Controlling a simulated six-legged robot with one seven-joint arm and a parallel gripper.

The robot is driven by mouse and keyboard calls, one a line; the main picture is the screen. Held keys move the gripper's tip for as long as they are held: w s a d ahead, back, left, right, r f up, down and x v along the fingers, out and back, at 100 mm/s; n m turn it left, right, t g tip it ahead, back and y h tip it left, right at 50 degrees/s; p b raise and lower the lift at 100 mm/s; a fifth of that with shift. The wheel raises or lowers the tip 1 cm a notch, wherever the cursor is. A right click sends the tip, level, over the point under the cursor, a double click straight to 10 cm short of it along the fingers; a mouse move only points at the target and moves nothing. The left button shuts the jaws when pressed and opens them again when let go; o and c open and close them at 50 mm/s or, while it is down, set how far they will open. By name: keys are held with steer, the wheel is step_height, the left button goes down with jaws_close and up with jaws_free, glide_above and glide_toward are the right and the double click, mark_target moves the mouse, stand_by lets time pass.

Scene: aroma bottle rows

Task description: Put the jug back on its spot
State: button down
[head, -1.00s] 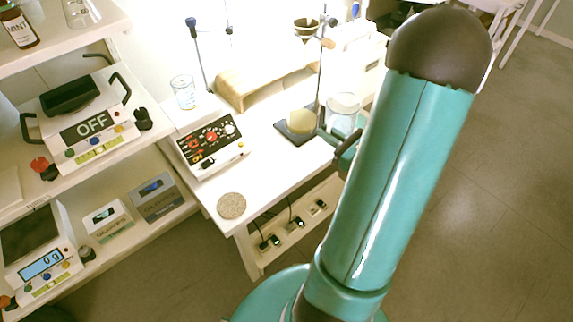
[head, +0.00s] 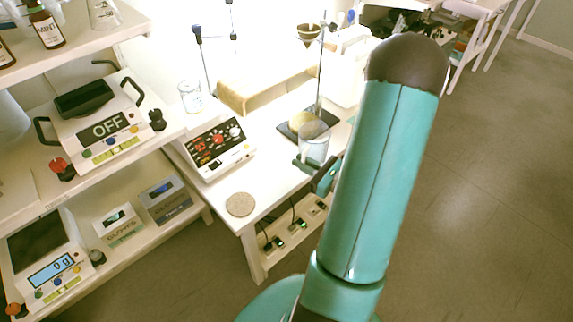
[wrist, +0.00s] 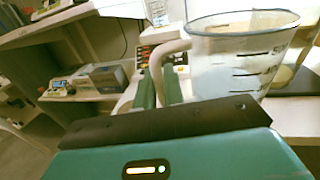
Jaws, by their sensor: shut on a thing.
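The jug (head: 314,143) is clear, with dark measuring marks. It fills the upper right of the wrist view (wrist: 235,60), upright or nearly so. My gripper (head: 318,172) is shut on its pale handle (wrist: 158,62); the green fingers show in the wrist view (wrist: 158,90). In the head view the jug is over the right part of the white table (head: 207,200), in front of a yellowish round thing (head: 301,122) on a dark plate (head: 288,131). I cannot tell its height over the table. A round speckled disc (head: 240,204) lies bare near the table's front corner.
A control box (head: 217,148) with red lights stands left of the jug, behind the disc. A glass beaker (head: 190,96) and a stand with a funnel (head: 309,33) are farther back. Shelves with scales (head: 100,125) are at the left. The tabletop around the disc is clear.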

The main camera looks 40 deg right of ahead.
steer(key=shift+w+d+f, duration=0.4)
steer(key=shift+w+f, duration=1.3)
steer(key=shift+f, duration=0.2)
steer(key=shift+w+d+f, duration=0.35)
steer(key=shift+w+f, duration=1.4)
steer(key=shift+f, duration=0.15)
steer(key=shift+w+d+f, duration=0.4)
steer(key=shift+w+f, duration=1.3)
steer(key=shift+f, duration=0.2)
steer(key=shift+f, duration=0.15)
steer(key=c, duration=1.5)
jaws_free()
